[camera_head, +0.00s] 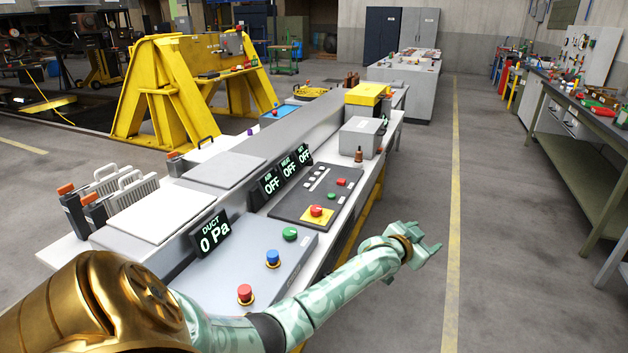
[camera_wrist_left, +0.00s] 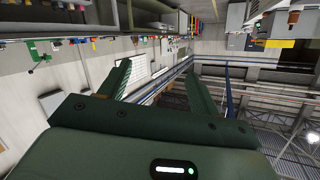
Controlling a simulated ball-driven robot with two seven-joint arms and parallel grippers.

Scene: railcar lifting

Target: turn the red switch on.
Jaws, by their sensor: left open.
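A red knob on a yellow base (camera_head: 316,212), which looks like the red switch, sits on a dark control panel (camera_head: 290,207) on the long console. Its handle position is too small to tell. Three small black displays (camera_head: 285,170) behind that panel read OFF. My left gripper (camera_head: 430,246) is out to the right of the console, over the floor, apart from the knob and empty. In the left wrist view my left gripper (camera_wrist_left: 157,66) shows two spread fingers with nothing between them. The red switch cannot be made out there. My right gripper is in no view.
A nearer grey panel (camera_head: 215,265) carries a red button (camera_head: 245,293), a blue button (camera_head: 272,258) and a green button (camera_head: 290,234). A DUCT display (camera_head: 210,232) reads 0 Pa. A grey box (camera_head: 362,137) stands farther along. The floor right of the console is clear.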

